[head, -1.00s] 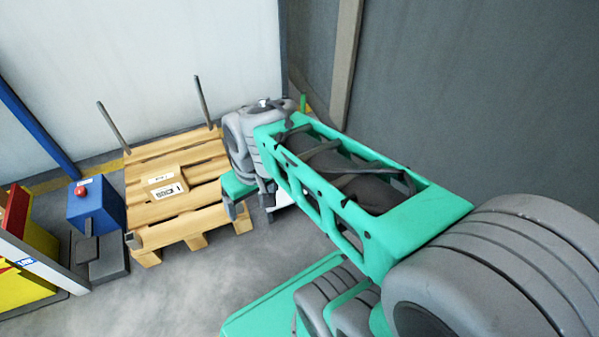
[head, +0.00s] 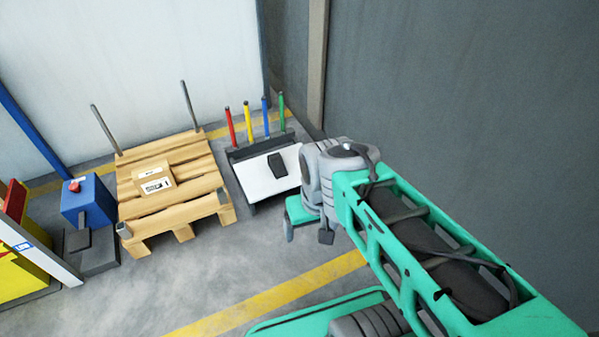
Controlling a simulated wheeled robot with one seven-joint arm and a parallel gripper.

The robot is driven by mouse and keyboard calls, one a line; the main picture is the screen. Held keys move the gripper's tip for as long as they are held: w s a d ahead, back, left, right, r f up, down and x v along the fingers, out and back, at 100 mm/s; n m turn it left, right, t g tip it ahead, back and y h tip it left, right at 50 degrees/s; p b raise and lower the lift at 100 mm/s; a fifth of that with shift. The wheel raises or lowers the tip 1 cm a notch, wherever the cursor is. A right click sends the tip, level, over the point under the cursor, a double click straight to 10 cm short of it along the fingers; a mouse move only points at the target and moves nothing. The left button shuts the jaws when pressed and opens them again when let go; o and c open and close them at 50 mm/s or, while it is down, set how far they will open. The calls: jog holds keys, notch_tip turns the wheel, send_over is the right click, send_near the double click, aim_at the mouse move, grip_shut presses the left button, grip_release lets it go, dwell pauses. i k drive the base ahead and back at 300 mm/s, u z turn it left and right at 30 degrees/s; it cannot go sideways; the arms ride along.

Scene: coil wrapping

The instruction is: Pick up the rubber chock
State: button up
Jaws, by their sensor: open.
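The rubber chock (head: 278,165) is a small black block lying on the white top of a low stand (head: 260,182), right of the pallet. My gripper (head: 307,238) hangs in front and to the right of the stand, apart from the chock. Its two dark fingers are spread with nothing visible between them. My green and grey arm reaches in from the lower right.
A wooden pallet (head: 150,215) with a labelled cardboard box (head: 153,178) and upright posts stands to the left. Red, yellow (head: 247,120), blue and green rods stand behind the chock. A blue box with a red button (head: 75,187) is further left. Grey walls close the back and right.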

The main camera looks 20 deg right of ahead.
aim_at(275, 162)
jog(key=z, duration=0.1)
jog(key=k, duration=0.15)
jog(key=u, duration=0.75)
jog(key=i, duration=1.25)
jog(key=z, duration=0.8)
jog(key=i, duration=0.35)
jog(key=z, duration=0.45)
